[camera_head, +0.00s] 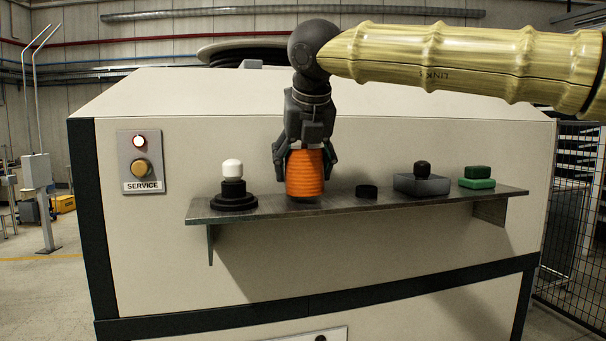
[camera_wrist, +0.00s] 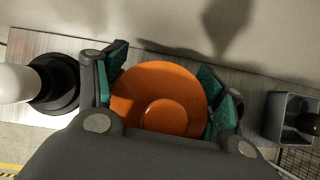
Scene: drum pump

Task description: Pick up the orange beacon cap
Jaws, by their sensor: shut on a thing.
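The orange beacon cap (camera_head: 305,174) is a ribbed orange cylinder at the left-middle of the shelf. My gripper (camera_head: 305,158) comes down on it from above, with a finger on each side, and is shut on it. In the wrist view the round orange top of the cap (camera_wrist: 162,98) fills the space between the green finger pads of my gripper (camera_wrist: 165,100). The cap's lower end is at the shelf surface or just above it; I cannot tell whether they touch.
The narrow metal shelf (camera_head: 340,202) juts from a beige machine (camera_head: 370,255). A white-topped black part (camera_head: 233,188) stands left of the cap. A small black disc (camera_head: 366,191), a grey box with a black knob (camera_head: 422,183) and a green block (camera_head: 477,178) are to the right.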

